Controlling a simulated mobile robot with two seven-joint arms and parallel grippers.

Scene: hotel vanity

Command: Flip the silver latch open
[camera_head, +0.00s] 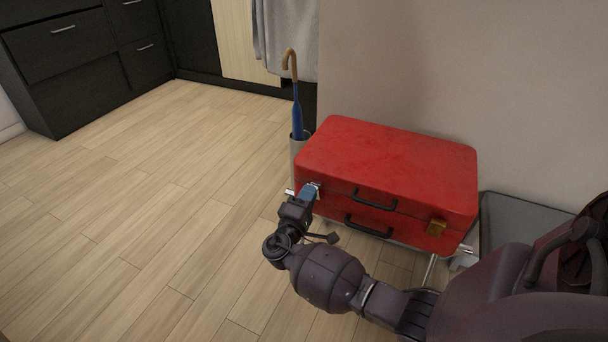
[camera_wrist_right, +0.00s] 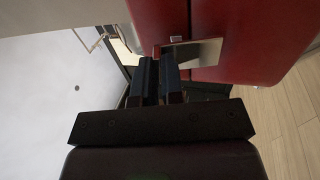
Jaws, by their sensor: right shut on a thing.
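A red suitcase (camera_head: 400,160) lies flat on a rack with its lid down. Its silver latch (camera_head: 317,186) is at the left end of the front side. The latch also shows as a pale metal plate (camera_wrist_right: 190,52) in the wrist view. My right gripper (camera_head: 310,190) is at this latch, its dark fingers (camera_wrist_right: 160,75) close together and shut on it. The fingers partly hide the latch, so its exact angle is unclear. A gold latch (camera_head: 437,227) sits at the right end of the front. My left gripper is not in view.
Two black handles (camera_head: 375,199) are on the suitcase front. A blue umbrella (camera_head: 296,110) stands in a holder (camera_head: 297,155) behind the suitcase's left end. A wall (camera_head: 420,70) is behind. Open wooden floor (camera_head: 150,200) lies to the left.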

